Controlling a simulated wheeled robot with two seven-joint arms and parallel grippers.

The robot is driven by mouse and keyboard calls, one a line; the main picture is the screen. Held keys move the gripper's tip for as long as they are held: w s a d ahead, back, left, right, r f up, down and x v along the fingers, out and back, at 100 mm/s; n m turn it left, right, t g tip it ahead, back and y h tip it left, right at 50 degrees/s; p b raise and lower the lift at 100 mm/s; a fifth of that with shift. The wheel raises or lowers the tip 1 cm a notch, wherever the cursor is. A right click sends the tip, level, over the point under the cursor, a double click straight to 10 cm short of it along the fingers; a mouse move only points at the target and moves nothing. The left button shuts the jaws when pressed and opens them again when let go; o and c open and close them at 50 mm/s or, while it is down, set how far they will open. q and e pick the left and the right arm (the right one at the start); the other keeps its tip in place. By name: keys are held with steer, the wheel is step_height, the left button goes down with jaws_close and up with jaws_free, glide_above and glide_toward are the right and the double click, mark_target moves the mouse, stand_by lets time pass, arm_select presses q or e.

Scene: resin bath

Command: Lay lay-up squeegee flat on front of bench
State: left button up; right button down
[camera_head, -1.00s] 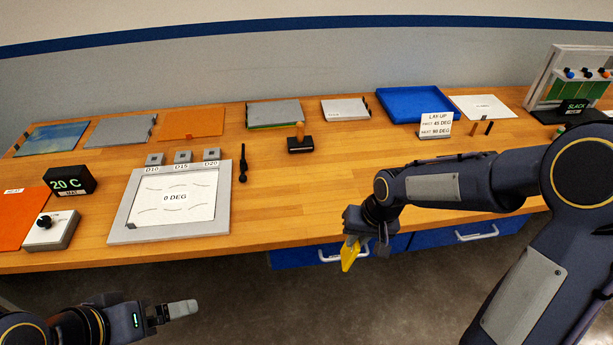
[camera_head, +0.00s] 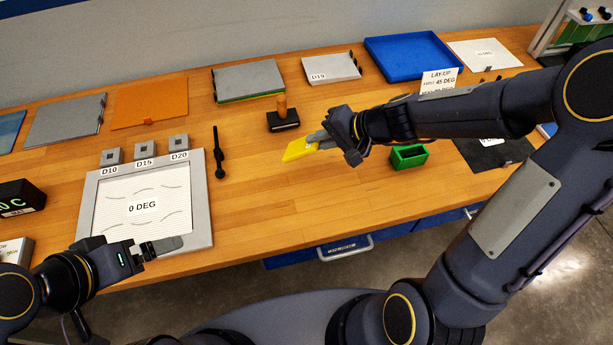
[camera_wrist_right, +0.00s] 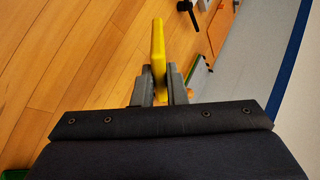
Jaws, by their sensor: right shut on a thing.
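The yellow lay-up squeegee (camera_head: 299,149) is in my right gripper (camera_head: 322,139), over the middle of the wooden bench (camera_head: 262,215). In the right wrist view the yellow squeegee (camera_wrist_right: 158,50) stands out edge-on between the two grey fingers of my right gripper (camera_wrist_right: 160,85), which are shut on it. I cannot tell its exact height above the wood. My left gripper (camera_head: 160,247) is at the bench's front left, over the lower edge of the framed 0 DEG board. I cannot tell whether its jaws are open or shut.
A stamp-like tool with a wooden handle (camera_head: 283,118) stands behind the squeegee. A green box (camera_head: 409,157) is right of it, below my right forearm. The 0 DEG board (camera_head: 204,190) and a black tool (camera_head: 218,155) are left. The front middle of the bench is clear.

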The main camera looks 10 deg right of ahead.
step_height(320, 180, down, 8)
steer(key=b, duration=0.7)
steer(key=shift+f, duration=0.25)
steer(key=shift+f+b, duration=0.2)
steer(key=shift+b, duration=0.1)
steer(key=c, duration=1.6)
jaws_free()
steer(key=shift+d+r, duration=0.1)
steer(key=shift+r, duration=0.05)
steer(key=shift+p+v, duration=1.8)
steer(key=shift+v, duration=2.1)
